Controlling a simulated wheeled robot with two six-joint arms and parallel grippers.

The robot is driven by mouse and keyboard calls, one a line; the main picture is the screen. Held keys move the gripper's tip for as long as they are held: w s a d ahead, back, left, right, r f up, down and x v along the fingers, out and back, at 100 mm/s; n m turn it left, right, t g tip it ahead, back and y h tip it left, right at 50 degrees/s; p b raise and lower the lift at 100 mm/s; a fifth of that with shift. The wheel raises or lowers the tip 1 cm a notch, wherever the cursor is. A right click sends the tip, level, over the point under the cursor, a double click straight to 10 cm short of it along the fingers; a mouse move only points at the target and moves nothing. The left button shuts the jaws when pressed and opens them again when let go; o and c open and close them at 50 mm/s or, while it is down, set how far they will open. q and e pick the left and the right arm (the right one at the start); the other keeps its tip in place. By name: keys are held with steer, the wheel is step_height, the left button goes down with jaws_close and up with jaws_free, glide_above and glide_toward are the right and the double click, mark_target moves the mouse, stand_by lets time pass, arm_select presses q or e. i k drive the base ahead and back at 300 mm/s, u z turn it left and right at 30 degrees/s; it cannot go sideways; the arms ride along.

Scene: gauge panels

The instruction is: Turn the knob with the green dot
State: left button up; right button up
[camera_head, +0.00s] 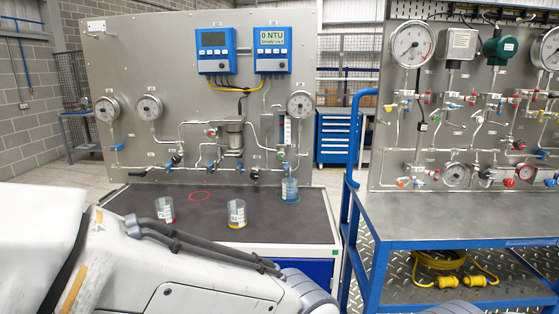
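Several small knobs sit on the pipework of the left gauge panel (190,95). One knob (281,154) at the right of this panel, below the flow tube, shows a small greenish spot; it is too small to be sure that this is the green dot. A red knob (211,132) and dark knobs (176,158) sit further left. My arm crosses the lower left foreground, well in front of the panel. Neither of my grippers shows.
A dark bench top (290,222) below the panel bears a red-bottomed beaker (165,209), a yellow-bottomed beaker (237,213) and a blue beaker (289,189). A second gauge panel (390,165) stands on a blue-framed cart (372,250) at right. A yellow cable (440,262) lies beneath.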

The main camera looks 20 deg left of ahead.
mark_target(281, 156)
steer(key=u, duration=0.4)
steer(key=i, duration=0.5)
steer(key=u, duration=0.3)
